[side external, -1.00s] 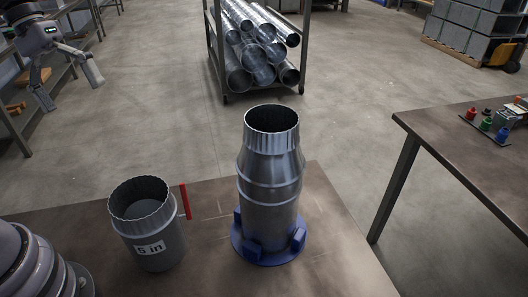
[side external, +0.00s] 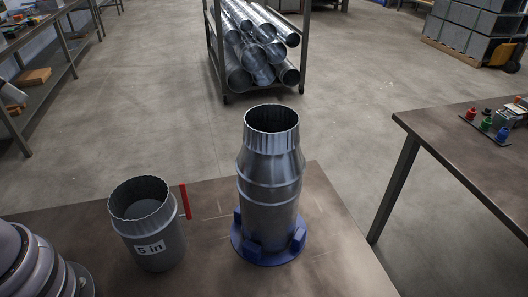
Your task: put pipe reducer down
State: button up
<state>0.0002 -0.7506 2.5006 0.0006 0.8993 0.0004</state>
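The metal pipe reducer (side external: 270,165) stands upright on the table, narrow crimped end up. Its lower end sits in or on a round blue holder (side external: 268,252) with raised blocks around it; the exact fit at the bottom is partly hidden by the blocks. Nothing is gripping the reducer. My gripper is out of the picture. Only part of my arm shows at the lower left edge.
A grey can marked "5 in" (side external: 155,235) with a red handle (side external: 186,201) stands left of the reducer on the brown table (side external: 330,250). A second table (side external: 465,145) with small coloured items is at right. A pipe rack (side external: 222,80) stands behind.

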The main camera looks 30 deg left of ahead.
jog(key=w+d+r+m+h, duration=0.1)
jog(key=w+d+r+m, duration=0.15)
jog(key=w, duration=0.35)
jog(key=w+d+r+m, duration=0.1)
jog(key=w+d, duration=0.2)
jog(key=w, duration=0.2)
jog(key=m+g+h, duration=0.2)
jog(key=m, duration=0.4)
send_over(263, 118)
jog(key=s+a, duration=0.1)
jog(key=s, duration=0.1)
notch_tip(263, 118, down, 10)
jog(key=r, duration=0.1)
jog(key=shift+a+x, duration=0.2)
jog(key=shift+x, duration=1.5)
jog(key=shift+a+x, duration=0.15)
jog(key=shift+x, duration=1.55)
jog(key=shift+f, duration=0.15)
jog(key=shift+c, duration=0.2)
